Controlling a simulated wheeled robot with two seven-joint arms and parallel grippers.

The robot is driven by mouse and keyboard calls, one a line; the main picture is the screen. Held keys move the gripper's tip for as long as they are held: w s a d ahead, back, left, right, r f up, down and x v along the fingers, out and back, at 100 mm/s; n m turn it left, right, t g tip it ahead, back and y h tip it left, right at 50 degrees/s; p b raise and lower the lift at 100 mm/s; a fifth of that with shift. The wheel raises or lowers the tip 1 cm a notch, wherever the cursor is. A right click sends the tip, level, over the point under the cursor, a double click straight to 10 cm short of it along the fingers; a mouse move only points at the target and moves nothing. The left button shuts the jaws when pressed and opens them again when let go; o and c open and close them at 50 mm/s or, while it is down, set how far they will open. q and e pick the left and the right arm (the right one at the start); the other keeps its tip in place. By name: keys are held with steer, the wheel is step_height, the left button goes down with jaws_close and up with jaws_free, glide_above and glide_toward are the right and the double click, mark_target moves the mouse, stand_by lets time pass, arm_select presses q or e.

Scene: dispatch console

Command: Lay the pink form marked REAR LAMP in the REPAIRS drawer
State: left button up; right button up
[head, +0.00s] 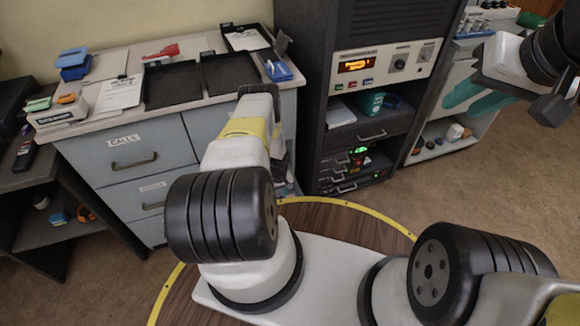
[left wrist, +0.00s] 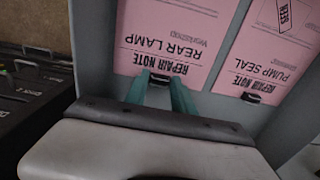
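The pink form (left wrist: 165,35) headed REPAIR NOTE, REAR LAMP, shows upside down in the left wrist view, against a grey surface. A small black tab (left wrist: 160,78) sits at its near edge. My left gripper (left wrist: 162,84) has its two teal fingers close on either side of that tab and looks shut on it. In the head view my left arm hides this gripper and the form. The cabinet's lower drawer (head: 152,187) is shut; its label is too small to read. My right gripper (head: 476,98) is at the upper right, teal fingers apart and empty.
A second pink form, PUMP SEAL (left wrist: 262,60), is beside the first. The CALLS drawer (head: 133,162) is shut. Black trays (head: 172,85) and stationery crowd the cabinet top. A dark console rack (head: 360,125) stands right of my left arm.

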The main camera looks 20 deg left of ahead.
arm_select(q)
steer(key=o, duration=0.3)
steer(key=w+r+m+t, duration=0.1)
steer(key=w+r, duration=0.2)
steer(key=r, duration=1.4)
steer(key=w+r, duration=0.3)
steer(key=r, duration=1.3)
steer(key=s+d+r+m+t, duration=0.1)
steer(key=d+r, duration=0.1)
steer(key=r, duration=0.9)
steer(key=s+d+r+m+t, duration=0.1)
steer(key=s+d+r, duration=0.1)
steer(key=r, duration=0.8)
steer(key=s+d+r+m+t+h, duration=0.1)
steer(key=s+d+r, duration=0.1)
steer(key=s+r, duration=0.45)
steer(key=s+d+r+m+t, duration=0.1)
steer(key=s+d+r, duration=0.25)
steer(key=r, duration=0.55)
steer(key=s+d+r+m, duration=0.1)
steer(key=s+r, duration=0.1)
steer(key=s, duration=0.6)
steer(key=s+d+r+m+t+h, duration=0.1)
steer(key=s+d+r+m, duration=0.1)
steer(key=s, duration=0.6)
steer(key=shift+v, duration=0.85)
